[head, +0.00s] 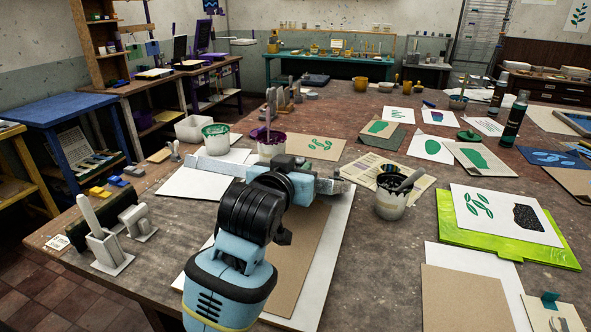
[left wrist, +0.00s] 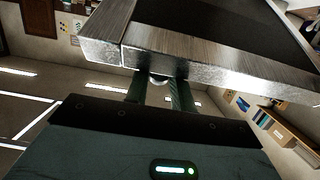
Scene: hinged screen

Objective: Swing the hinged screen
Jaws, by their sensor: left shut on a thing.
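The hinged screen shows in the head view as a narrow grey frame bar (head: 212,168) running left to right behind my left arm. My left gripper (head: 310,175) is at that bar, shut on the frame, and my own wrist covers part of it. In the left wrist view the screen's metallic frame (left wrist: 220,65) and its dark mesh (left wrist: 215,20) fill the top, and the fingers (left wrist: 160,92) reach up to the frame's edge. A brown sheet on a white board (head: 307,240) lies below and in front of the bar. My right gripper is not in view.
Paint pots (head: 270,143) stand behind the bar, and a pot with a tool (head: 391,197) stands to its right. Grey-white tools (head: 105,240) stand at the left. A lime green board (head: 490,243) and prints lie at the right. Bare tabletop shows at the front left.

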